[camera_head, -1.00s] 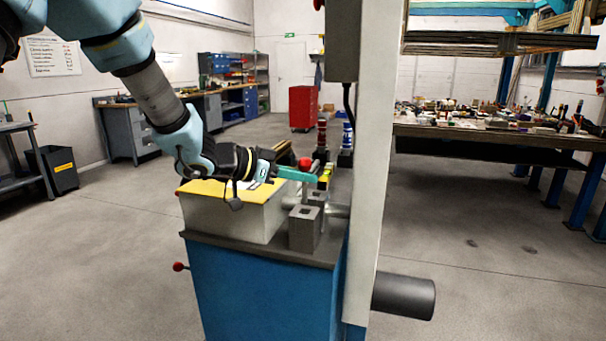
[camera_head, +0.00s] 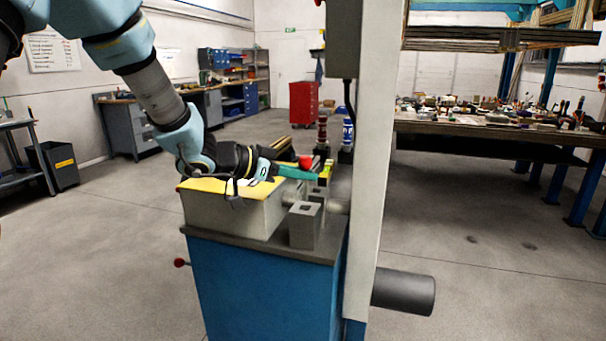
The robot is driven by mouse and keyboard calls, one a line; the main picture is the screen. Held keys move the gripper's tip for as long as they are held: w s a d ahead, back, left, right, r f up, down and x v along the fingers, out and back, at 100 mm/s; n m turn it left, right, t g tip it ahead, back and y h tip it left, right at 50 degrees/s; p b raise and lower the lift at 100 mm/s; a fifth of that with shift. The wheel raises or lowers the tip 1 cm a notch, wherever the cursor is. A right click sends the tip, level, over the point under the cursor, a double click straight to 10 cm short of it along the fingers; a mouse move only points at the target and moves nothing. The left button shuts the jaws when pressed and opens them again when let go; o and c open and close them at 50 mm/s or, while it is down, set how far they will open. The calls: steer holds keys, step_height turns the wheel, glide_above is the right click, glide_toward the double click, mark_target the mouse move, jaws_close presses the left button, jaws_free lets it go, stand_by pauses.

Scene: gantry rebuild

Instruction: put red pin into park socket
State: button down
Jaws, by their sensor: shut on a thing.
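A red knob (camera_head: 305,161), which looks like the top of the red pin, shows at the teal fingers of my gripper (camera_head: 311,175). My gripper is shut on the pin above the back right part of the bench top. The pin's shaft is hidden behind the fingers. A grey block with a square hole (camera_head: 305,228) stands upright at the front right of the bench top. A second grey block is partly hidden just behind it. I cannot tell which opening is the park socket.
A pale box with a yellow top (camera_head: 222,212) sits under my wrist on the blue cabinet (camera_head: 262,295). A white post (camera_head: 372,150) rises close on the right. Dark red and blue cylinders stand behind. Another red ball (camera_head: 180,262) sticks out from the cabinet's left side.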

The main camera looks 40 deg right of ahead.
steer(key=shift+f, duration=0.25)
steer(key=shift+f+b, duration=1)
steer(key=shift+f, duration=0.7)
steer(key=shift+f, duration=0.4)
steer(key=shift+f+b, duration=0.35)
steer(key=shift+b, duration=0.05)
steer(key=shift+f, duration=0.2)
steer(key=shift+c, duration=1.3)
jaws_free()
steer(key=shift+r, duration=0.15)
